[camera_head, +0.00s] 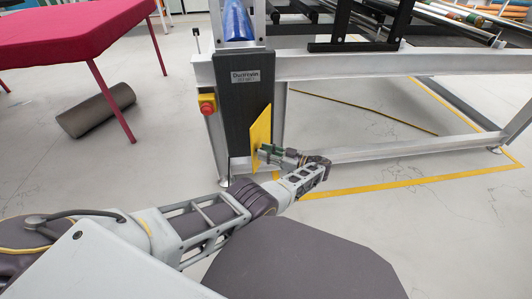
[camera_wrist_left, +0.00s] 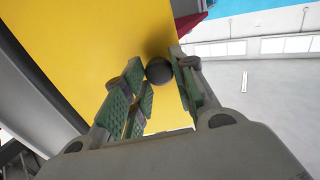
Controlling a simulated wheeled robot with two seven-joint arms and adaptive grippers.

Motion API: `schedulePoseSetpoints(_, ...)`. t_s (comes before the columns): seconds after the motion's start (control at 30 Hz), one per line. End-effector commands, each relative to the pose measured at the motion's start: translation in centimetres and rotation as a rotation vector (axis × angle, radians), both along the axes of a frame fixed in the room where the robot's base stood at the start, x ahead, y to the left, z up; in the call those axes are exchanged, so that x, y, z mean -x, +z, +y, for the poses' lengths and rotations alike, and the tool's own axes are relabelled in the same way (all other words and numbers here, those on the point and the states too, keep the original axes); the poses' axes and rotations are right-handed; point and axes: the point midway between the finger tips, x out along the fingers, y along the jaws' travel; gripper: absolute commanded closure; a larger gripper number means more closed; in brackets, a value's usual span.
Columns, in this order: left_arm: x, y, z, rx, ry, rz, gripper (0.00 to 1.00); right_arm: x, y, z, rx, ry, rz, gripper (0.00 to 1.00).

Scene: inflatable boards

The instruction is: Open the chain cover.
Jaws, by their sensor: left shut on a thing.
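The chain cover is a yellow panel (camera_head: 260,127) on the dark grey housing (camera_head: 238,110) of the machine frame. In the head view it stands at an angle to the housing front and shows as a narrow upright strip. In the left wrist view the yellow cover (camera_wrist_left: 95,45) fills the upper left, with a round black knob (camera_wrist_left: 158,71) on it. My left gripper (camera_head: 262,152) is at the cover's lower part. In the wrist view the green-padded fingers (camera_wrist_left: 165,88) are shut on the knob, one on each side. My right gripper is not in view.
A red and yellow emergency stop (camera_head: 207,103) sits left of the housing. A pale metal beam (camera_head: 390,65) and lower rail extend right. A red-topped table (camera_head: 75,32) and a grey roll (camera_head: 96,110) are at the left. Floor in front is clear.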

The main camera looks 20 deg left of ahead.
Motion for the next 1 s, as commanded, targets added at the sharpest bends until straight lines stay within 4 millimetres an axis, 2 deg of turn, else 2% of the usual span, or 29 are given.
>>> schedulePoseSetpoints(0.03,-0.08,0.12,0.01,-0.001,-0.001,-0.003,1.0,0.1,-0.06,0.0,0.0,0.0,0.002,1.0)
schedulePoseSetpoints(0.07,-0.08,0.12,0.01,-0.001,-0.001,-0.003,0.7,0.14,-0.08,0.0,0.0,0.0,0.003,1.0)
schedulePoseSetpoints(0.2,-0.07,0.09,0.01,0.0,-0.001,-0.002,0.52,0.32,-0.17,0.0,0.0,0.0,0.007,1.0)
schedulePoseSetpoints(0.67,-0.02,0.07,0.02,0.0,0.0,-0.001,0.52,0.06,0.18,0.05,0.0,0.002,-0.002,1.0)
schedulePoseSetpoints(1.0,-0.12,0.83,0.06,-0.001,0.0,-0.002,0.52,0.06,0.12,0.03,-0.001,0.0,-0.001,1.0)
